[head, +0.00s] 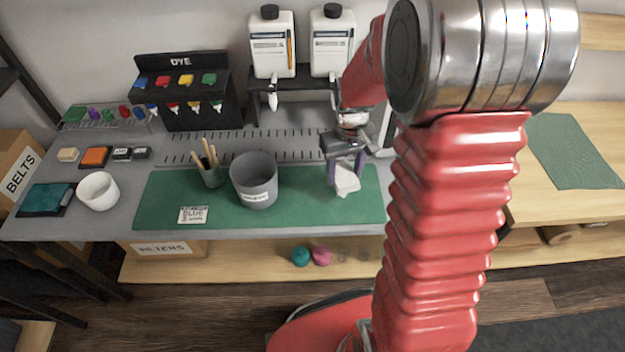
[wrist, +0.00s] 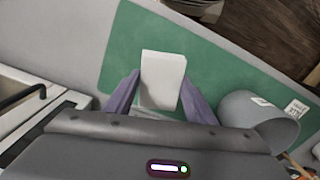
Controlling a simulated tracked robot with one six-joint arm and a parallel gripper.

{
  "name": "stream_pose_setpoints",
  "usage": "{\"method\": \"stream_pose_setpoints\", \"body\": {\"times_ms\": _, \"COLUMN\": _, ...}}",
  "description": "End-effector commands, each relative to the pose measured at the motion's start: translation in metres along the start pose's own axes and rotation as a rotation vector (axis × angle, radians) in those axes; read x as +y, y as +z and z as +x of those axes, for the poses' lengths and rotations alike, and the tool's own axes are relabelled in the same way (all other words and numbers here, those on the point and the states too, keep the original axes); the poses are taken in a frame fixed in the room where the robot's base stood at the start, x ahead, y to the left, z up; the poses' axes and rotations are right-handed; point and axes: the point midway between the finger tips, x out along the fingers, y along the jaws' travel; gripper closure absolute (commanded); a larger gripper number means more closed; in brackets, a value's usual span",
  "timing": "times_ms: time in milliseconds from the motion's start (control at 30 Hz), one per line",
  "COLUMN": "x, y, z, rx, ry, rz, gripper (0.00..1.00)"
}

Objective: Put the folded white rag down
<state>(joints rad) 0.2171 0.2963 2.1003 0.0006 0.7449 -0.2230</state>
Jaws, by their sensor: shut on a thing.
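The folded white rag (head: 346,182) is held in my gripper (head: 345,168) over the right part of the green mat (head: 290,207). In the wrist view the rag (wrist: 163,80) sits between the two purple fingers of my gripper (wrist: 160,98), which are shut on it. Green mat (wrist: 122,50) shows around the rag in that view. I cannot tell whether the rag's lower edge touches the mat or hangs just above it.
A grey bin (head: 254,180) stands on the mat left of my gripper, with a cup of brushes (head: 211,176) beyond it. A "BLUE" card (head: 193,215) lies at the mat's front left. A white bowl (head: 98,191) and dye rack (head: 183,90) are farther left.

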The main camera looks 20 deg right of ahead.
Motion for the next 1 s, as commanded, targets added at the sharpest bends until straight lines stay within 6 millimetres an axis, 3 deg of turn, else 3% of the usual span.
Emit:
{"method": "stream_pose_setpoints", "body": {"times_ms": 167, "x": -0.017, "y": -0.024, "z": -0.008, "rx": 0.002, "ry": 0.0, "rz": -0.004, "gripper": 0.74}}
{"method": "stream_pose_setpoints", "body": {"times_ms": 500, "x": -0.085, "y": -0.094, "z": -0.041, "rx": 0.002, "ry": 0.0, "rz": 0.0, "gripper": 0.74}}
{"method": "stream_pose_setpoints", "body": {"times_ms": 667, "x": -0.098, "y": -0.103, "z": -0.047, "rx": 0.0, "ry": 0.0, "rz": 0.004, "gripper": 0.74}}
{"method": "stream_pose_setpoints", "body": {"times_ms": 1000, "x": -0.098, "y": -0.103, "z": -0.047, "rx": 0.0, "ry": 0.0, "rz": 0.004, "gripper": 0.74}}
